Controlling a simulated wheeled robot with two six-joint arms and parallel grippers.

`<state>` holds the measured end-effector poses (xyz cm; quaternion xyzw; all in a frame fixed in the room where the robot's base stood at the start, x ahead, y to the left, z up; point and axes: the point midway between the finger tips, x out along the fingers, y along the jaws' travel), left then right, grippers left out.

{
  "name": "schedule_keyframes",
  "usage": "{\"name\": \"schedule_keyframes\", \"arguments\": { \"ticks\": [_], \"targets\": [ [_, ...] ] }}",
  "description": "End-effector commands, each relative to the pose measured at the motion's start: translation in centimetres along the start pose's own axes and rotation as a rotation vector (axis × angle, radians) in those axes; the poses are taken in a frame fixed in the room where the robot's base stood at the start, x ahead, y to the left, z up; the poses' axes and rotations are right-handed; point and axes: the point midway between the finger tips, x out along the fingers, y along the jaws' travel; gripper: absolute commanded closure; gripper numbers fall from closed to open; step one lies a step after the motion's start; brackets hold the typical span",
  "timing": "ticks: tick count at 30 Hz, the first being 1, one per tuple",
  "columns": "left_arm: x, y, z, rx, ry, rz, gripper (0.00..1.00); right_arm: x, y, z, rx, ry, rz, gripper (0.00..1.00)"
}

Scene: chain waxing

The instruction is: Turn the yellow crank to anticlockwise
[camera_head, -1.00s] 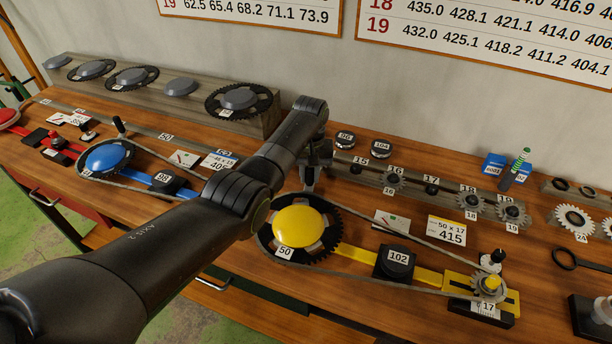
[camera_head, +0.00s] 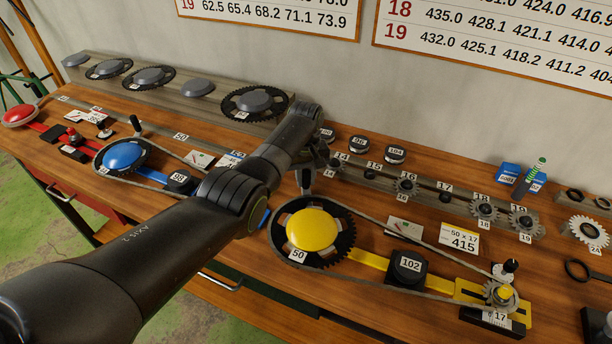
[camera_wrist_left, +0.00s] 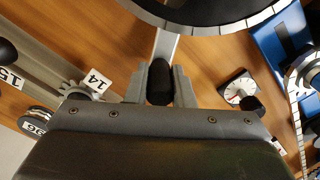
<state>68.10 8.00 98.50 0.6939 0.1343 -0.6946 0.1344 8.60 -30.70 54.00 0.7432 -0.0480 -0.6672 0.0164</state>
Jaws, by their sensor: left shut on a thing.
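The yellow crank has a domed yellow hub (camera_head: 312,230) on a black toothed ring labelled 50, with a chain around it, on the bench in the head view. My left gripper (camera_head: 306,182) is at the ring's far edge, just behind the hub. In the left wrist view, my left gripper (camera_wrist_left: 159,82) is shut on a black handle (camera_wrist_left: 160,78). A silver arm (camera_wrist_left: 166,45) runs from this handle to the dark ring at the top. In the head view the handle is mostly hidden by the gripper. My right gripper is not in view.
The chain runs right to a small sprocket (camera_head: 503,293) labelled 17, past a black block (camera_head: 407,268) labelled 102. A blue crank (camera_head: 124,156) is to the left. Several small sprockets line a rail (camera_head: 460,199) behind. A wooden rack (camera_head: 196,101) of rings stands at the back left.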

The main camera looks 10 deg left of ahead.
Motion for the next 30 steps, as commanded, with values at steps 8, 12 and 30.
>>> {"name": "schedule_keyframes", "arguments": {
  "ticks": [8,12,30],
  "targets": [
    [-0.14,-0.05,-0.22,-0.005,0.008,0.000,1.00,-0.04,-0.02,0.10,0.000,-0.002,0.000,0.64],
    [-0.14,-0.05,-0.23,-0.004,0.008,0.000,1.00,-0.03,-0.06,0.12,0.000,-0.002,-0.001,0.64],
    [-0.73,0.02,-0.10,-0.003,0.004,0.002,0.57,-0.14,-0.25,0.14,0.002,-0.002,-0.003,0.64]
  ]
}}
